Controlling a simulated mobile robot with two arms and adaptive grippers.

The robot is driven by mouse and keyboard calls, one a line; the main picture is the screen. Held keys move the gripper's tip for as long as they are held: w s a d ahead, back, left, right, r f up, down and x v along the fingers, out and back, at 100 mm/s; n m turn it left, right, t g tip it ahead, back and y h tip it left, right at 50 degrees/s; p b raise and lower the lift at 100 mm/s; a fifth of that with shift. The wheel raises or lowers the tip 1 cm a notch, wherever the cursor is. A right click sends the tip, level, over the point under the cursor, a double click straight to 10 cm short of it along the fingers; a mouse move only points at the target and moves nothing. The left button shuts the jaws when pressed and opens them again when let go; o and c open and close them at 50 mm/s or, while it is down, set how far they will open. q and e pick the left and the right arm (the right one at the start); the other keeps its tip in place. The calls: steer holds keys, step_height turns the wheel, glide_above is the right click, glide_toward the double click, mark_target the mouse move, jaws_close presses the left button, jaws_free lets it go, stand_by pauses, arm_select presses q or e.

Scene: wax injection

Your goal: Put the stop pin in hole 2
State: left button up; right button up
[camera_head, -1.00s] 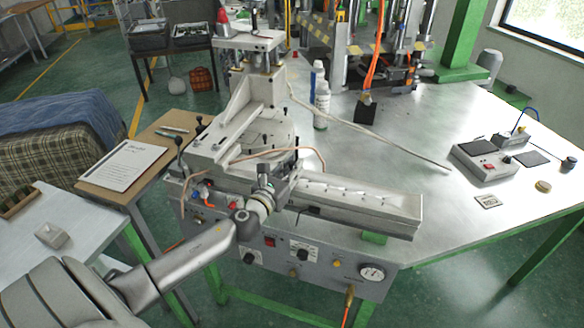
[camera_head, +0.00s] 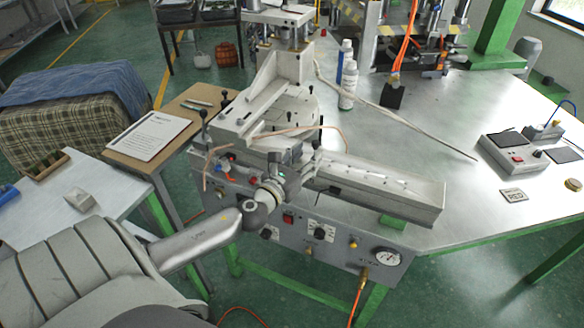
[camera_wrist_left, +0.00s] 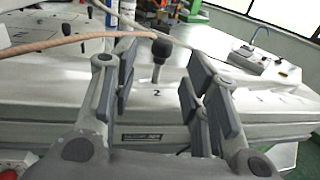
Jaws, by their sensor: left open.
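The stop pin (camera_wrist_left: 161,50) has a black knob and a grey shank. In the left wrist view it stands upright at the hole marked 2 (camera_wrist_left: 157,92) on the pale rail of the machine, its shank just behind the number. My left gripper (camera_wrist_left: 162,72) is open, with one finger on each side of the pin and visible gaps to it. In the head view my left gripper (camera_head: 290,168) is at the left end of the long rail (camera_head: 385,188); the pin is hard to make out there. My right gripper is not in view.
A tan hose (camera_wrist_left: 70,42) runs across the machine behind the left finger. The machine's front panel (camera_head: 330,240) has knobs and a gauge.

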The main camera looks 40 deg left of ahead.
arm_select(q)
steer(key=s, duration=0.7)
steer(key=shift+d, duration=0.35)
steer(key=shift+s, duration=0.1)
